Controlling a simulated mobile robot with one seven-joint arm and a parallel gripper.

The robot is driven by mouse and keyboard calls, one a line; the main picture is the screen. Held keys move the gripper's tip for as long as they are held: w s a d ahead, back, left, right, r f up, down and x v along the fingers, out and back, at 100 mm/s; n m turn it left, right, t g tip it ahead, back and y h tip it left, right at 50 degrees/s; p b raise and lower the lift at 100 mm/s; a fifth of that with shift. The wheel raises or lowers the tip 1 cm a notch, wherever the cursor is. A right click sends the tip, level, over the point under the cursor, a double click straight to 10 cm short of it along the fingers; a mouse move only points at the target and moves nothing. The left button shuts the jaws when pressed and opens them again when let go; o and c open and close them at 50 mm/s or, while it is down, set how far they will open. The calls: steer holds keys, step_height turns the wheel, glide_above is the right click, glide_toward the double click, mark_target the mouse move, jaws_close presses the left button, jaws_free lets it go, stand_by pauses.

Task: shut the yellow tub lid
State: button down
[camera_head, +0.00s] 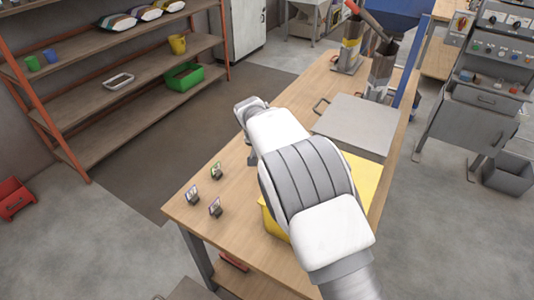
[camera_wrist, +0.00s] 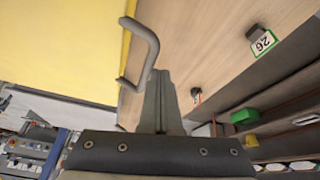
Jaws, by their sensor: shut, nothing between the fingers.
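The yellow tub (camera_head: 272,218) stands on the wooden table, largely hidden behind my arm. More yellow (camera_head: 364,180) shows to the arm's right. A flat grey panel (camera_head: 357,125) lies just beyond it; I cannot tell whether it is the lid. In the wrist view a broad yellow surface (camera_wrist: 60,40) fills the upper left. A bent grey handle (camera_wrist: 152,45) stands at its edge, close to my fingers; I cannot tell whether they touch. My gripper (camera_wrist: 160,78) is shut and empty. It also shows in the head view (camera_head: 248,108), above the table's left side.
Several small numbered tag holders (camera_head: 215,208) stand at the table's near left corner. A metal chute machine (camera_head: 380,70) is at the far end. Shelves (camera_head: 130,70) stand left across a clear floor. A grey control cabinet (camera_head: 478,120) is at right.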

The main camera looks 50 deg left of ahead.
steer(key=b+v, duration=0.1)
steer(key=v, duration=1.6)
steer(key=shift+r, duration=0.2)
steer(key=shift+s, duration=0.2)
